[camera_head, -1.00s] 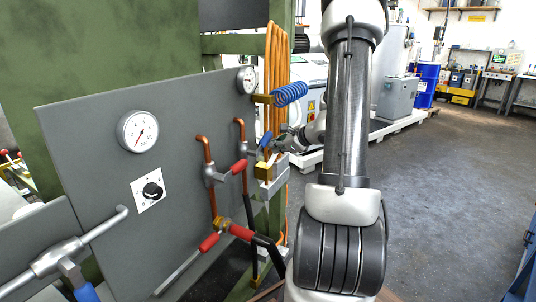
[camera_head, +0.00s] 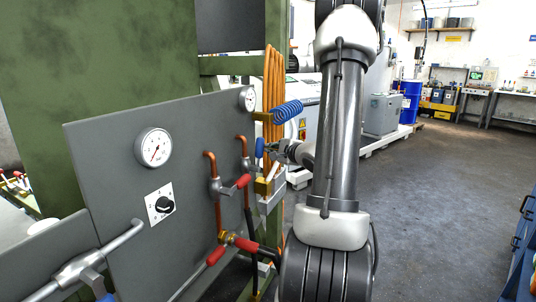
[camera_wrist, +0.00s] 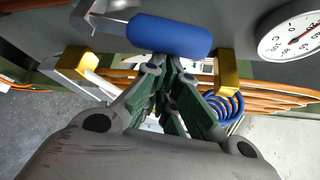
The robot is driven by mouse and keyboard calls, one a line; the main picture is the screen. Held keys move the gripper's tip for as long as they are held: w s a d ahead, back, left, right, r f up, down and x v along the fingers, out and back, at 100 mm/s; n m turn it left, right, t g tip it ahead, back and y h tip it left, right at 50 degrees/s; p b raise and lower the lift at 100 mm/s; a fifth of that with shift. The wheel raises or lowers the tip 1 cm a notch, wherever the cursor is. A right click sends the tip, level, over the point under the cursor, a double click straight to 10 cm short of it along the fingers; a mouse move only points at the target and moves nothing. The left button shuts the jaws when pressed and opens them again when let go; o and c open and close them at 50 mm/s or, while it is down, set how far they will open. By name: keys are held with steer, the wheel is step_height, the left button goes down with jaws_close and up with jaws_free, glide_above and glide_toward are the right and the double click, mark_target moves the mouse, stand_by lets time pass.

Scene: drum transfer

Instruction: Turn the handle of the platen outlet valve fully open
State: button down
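A valve with a blue handle (camera_head: 260,147) is at the right edge of the grey panel, among the copper pipes. In the wrist view the blue handle (camera_wrist: 168,36) lies across the top, right before my fingertips. My gripper (camera_wrist: 165,64) has its fingertips drawn together at the handle's near side, not around it. They look to be touching it or nearly so. In the head view my gripper (camera_head: 280,150) is just right of the handle, and its fingers are small. No label shows which valve is the platen outlet.
The grey panel (camera_head: 120,185) carries a gauge (camera_head: 154,147), a knob (camera_head: 160,204) and red-handled valves (camera_head: 243,181). A blue coiled hose (camera_head: 287,112) and orange cables (camera_head: 273,80) hang close by. A yellow bracket (camera_wrist: 228,72) is near my fingers.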

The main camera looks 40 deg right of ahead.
steer(key=shift+s+a+r, duration=0.2)
steer(key=shift+a+r, duration=0.05)
steer(key=shift+a, duration=0.15)
steer(key=shift+s+a+r, duration=0.15)
steer(key=shift+a+r, duration=0.05)
steer(key=shift+a, duration=0.2)
steer(key=d, duration=0.4)
steer(key=f+v, duration=0.1)
steer(key=v, duration=0.8)
steer(key=shift+a+f, duration=0.2)
steer(key=shift+f, duration=0.2)
